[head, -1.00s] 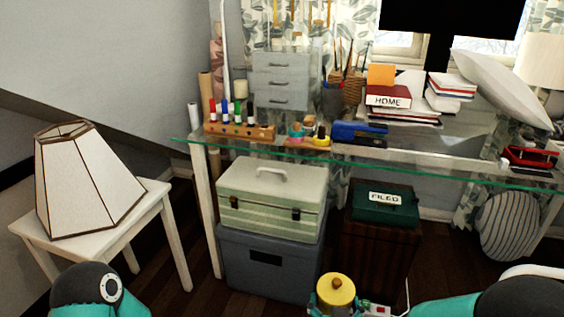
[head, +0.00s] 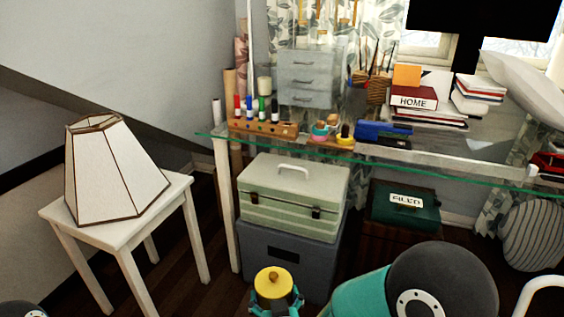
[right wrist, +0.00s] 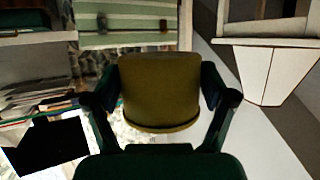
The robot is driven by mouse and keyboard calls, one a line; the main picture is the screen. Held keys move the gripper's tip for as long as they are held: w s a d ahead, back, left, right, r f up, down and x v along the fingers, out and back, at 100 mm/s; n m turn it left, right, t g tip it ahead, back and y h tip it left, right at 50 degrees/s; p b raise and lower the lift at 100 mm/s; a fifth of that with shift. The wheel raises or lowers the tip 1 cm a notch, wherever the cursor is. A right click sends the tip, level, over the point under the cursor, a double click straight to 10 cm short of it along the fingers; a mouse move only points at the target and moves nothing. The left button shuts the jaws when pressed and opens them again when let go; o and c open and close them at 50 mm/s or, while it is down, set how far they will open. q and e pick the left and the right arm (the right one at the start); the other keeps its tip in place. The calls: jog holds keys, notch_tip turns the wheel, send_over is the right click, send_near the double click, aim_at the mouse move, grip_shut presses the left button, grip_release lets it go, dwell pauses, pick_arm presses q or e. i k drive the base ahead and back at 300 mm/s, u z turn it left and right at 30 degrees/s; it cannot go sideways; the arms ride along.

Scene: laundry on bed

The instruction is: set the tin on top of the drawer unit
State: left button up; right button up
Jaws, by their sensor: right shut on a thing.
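The yellow tin (head: 274,280), with a small dark knob on its lid, is low in the head view. My right gripper (head: 276,303) is shut on it, a finger on each side. It looks upright, in front of the blue-grey box. In the right wrist view the tin (right wrist: 160,88) sits between both fingers of my right gripper (right wrist: 163,105). The grey drawer unit (head: 308,78), with several drawers, stands at the back of the glass desk, above and apart from the tin. My left gripper is outside the head view.
The glass desk (head: 465,180) holds a wooden marker rack (head: 262,128), small pots, a blue stapler (head: 384,133) and books. Below stand a green toolbox (head: 292,192) on a blue-grey box (head: 285,255). A lampshade (head: 112,175) sits on a white side table (head: 180,195).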

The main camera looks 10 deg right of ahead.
aim_at(323, 51)
jog(key=u, duration=0.15)
jog(key=i, duration=1)
jog(key=z, duration=0.1)
